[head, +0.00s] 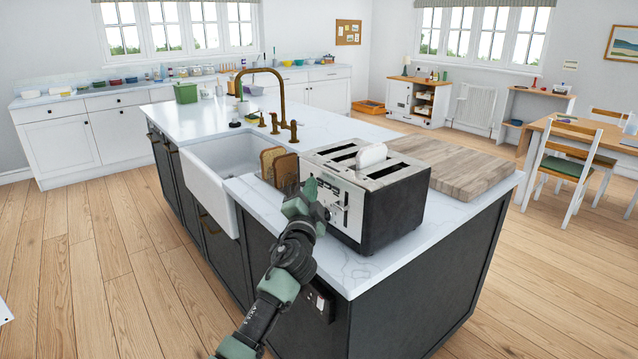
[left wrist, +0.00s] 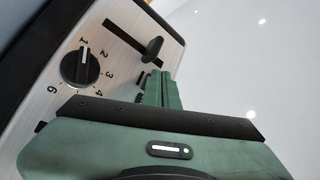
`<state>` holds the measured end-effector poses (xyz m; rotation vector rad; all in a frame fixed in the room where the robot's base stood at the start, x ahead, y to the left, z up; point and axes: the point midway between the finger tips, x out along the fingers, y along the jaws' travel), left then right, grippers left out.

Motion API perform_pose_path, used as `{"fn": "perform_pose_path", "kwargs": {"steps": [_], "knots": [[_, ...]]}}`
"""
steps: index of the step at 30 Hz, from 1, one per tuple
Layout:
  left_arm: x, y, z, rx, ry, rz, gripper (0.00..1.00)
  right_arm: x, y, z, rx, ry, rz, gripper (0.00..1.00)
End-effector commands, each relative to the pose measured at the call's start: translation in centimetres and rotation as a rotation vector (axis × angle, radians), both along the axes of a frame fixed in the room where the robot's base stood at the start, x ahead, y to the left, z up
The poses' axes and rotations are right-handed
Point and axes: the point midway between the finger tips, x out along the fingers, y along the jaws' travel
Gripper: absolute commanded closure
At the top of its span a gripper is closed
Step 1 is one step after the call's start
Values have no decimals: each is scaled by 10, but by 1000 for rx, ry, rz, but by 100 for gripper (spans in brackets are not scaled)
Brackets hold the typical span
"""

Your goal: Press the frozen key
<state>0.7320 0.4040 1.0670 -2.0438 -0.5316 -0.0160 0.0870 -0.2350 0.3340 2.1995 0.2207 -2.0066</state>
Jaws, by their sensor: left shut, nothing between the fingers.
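The toaster (head: 375,195) stands on the island counter, its silver control panel (head: 330,197) facing my left gripper (head: 312,186). In the left wrist view the panel shows a black dial (left wrist: 80,66) numbered around its rim, a lever (left wrist: 153,48) in a long slot, and small dark keys (left wrist: 143,80) beside my fingers. I cannot read which key is the frozen one. My left gripper, also in the left wrist view (left wrist: 167,76), is shut and empty, its green fingertips close to the keys. Whether they touch is unclear. My right gripper is not in view.
A white sink (head: 215,176) lies further left.

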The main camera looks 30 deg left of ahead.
Motion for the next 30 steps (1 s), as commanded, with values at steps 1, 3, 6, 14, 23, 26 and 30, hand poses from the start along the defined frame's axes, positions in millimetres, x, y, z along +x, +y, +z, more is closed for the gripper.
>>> {"fn": "perform_pose_path", "kwargs": {"steps": [1,3,6,14,23,26,30], "knots": [[1,0,0,0,0,0,100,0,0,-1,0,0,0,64],[2,-1,0,0,0,0,100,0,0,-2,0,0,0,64],[3,-1,-1,0,1,-1,100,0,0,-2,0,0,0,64],[5,-2,-1,0,1,-1,100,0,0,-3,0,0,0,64],[2,-1,0,-1,0,-1,100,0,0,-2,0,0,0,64],[-1,0,1,-1,0,-2,100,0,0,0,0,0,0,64],[-8,2,0,0,0,-1,100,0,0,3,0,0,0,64]]}}
